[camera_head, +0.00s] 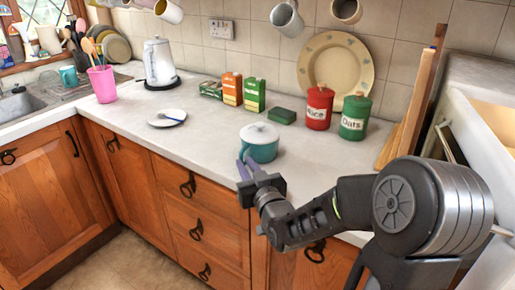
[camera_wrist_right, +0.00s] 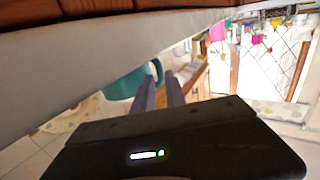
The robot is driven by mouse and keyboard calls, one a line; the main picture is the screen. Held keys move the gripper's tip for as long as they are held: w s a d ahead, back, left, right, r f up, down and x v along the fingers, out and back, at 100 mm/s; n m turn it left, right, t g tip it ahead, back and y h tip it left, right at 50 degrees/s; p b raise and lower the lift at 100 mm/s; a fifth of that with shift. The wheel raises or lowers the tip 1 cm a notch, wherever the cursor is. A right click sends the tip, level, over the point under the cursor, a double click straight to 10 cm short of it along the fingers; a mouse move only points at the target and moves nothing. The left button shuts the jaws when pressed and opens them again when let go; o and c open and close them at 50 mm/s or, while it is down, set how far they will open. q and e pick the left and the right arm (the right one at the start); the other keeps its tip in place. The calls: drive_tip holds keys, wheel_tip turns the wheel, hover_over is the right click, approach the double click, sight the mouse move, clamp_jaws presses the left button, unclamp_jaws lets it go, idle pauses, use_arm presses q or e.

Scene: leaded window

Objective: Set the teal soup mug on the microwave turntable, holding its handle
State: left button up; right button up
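The teal soup mug (camera_head: 262,152), with a pale lid, stands upright on the counter near its front edge. My right gripper (camera_head: 246,164) is at the mug's near left side, its two fingers slightly apart. In the right wrist view the fingers (camera_wrist_right: 161,90) show a gap, with the mug (camera_wrist_right: 124,86) beside the left finger. A small part of the mug, perhaps its handle, shows near the fingertips; I cannot tell whether it lies between them. A white appliance (camera_head: 482,158) at the right edge may be the microwave. No turntable is visible. My left gripper is out of view.
Behind the mug stand a red canister (camera_head: 318,108), a green canister (camera_head: 354,118), a dark green box (camera_head: 282,116) and a leaning plate (camera_head: 335,66). Wooden boards (camera_head: 408,108) lean beside the appliance. A small plate (camera_head: 167,118) lies left; bare counter separates it from the mug.

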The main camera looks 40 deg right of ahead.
sight(240, 156)
drive_tip(key=shift+x, duration=1.1)
drive_tip(key=shift+p+x, duration=0.6)
drive_tip(key=shift+x, duration=2.05)
clamp_jaws()
drive_tip(key=shift+r, duration=0.1)
